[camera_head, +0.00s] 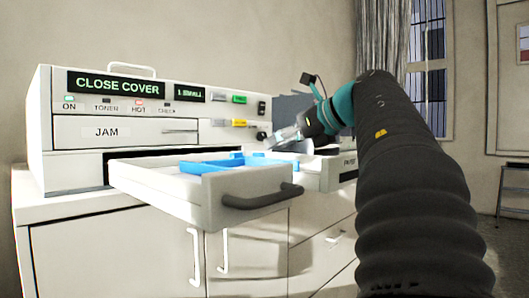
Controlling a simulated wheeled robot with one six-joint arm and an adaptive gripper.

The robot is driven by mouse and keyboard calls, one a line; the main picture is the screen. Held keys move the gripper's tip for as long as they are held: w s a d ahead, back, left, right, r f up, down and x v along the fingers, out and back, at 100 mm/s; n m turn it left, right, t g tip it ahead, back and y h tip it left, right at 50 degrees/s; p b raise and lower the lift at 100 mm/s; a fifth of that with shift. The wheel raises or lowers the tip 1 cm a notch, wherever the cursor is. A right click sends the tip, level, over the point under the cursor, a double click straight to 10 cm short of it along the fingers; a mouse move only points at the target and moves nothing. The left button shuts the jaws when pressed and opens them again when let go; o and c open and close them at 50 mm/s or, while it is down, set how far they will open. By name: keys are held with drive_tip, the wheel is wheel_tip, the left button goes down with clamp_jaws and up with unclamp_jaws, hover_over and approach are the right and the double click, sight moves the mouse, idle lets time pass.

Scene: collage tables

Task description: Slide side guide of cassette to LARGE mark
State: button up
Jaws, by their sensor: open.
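The paper cassette (160,199) is pulled out of the front of a white machine, with a dark handle (262,196) on its front. Blue guides (238,179) lie inside it, one of them a raised blue piece toward the back. Any LARGE mark is too small or hidden to read. My gripper (276,141) is at the right of the machine front, above and behind the cassette's right side. It is open and appears empty, apart from the guides, though its fingertips are small and hard to make out.
The white machine (85,168) has a display reading CLOSE COVER (117,85), a JAM panel (107,132) and coloured buttons (239,99). It stands on a white cabinet (90,250) with handles. Another tray or box (342,170) is at the right, partly behind my arm.

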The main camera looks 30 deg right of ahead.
drive_tip(key=x, duration=0.5)
drive_tip(key=shift+w+a+f, duration=0.1)
drive_tip(key=shift+w+f, duration=0.05)
drive_tip(key=shift+w, duration=0.1)
clamp_jaws()
